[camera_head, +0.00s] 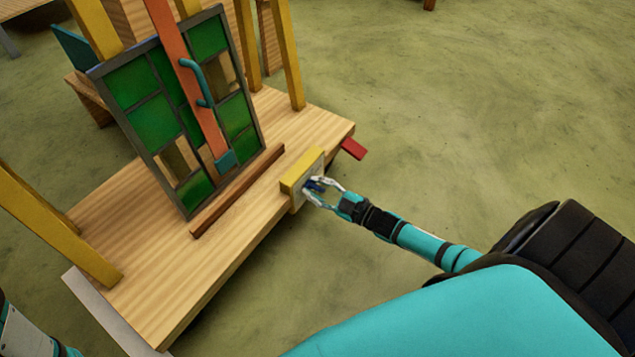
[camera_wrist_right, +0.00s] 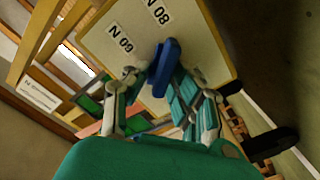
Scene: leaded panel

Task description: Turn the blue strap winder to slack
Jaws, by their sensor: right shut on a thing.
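The blue strap winder (camera_head: 315,185) sits on the front face of a yellow-topped block (camera_head: 302,172) at the front edge of the wooden platform. In the right wrist view the blue winder (camera_wrist_right: 165,66) is a tilted bar on a cream plate (camera_wrist_right: 120,22) with printed labels, which appear upside down. My right gripper (camera_head: 320,188) is shut on the winder, with a finger on each side. The fingers also show in the wrist view (camera_wrist_right: 158,88) and partly hide the winder. At the lower left only part of my left arm shows; its gripper is out of sight.
A leaded panel (camera_head: 137,82) with green panes leans upright on the platform (camera_head: 150,285), crossed by an orange bar (camera_head: 186,75) with a teal handle. A brown rail (camera_head: 238,190) lies before it. A red tab (camera_head: 353,148) sticks out right. Yellow posts (camera_head: 285,50) stand around it. The floor at right is clear.

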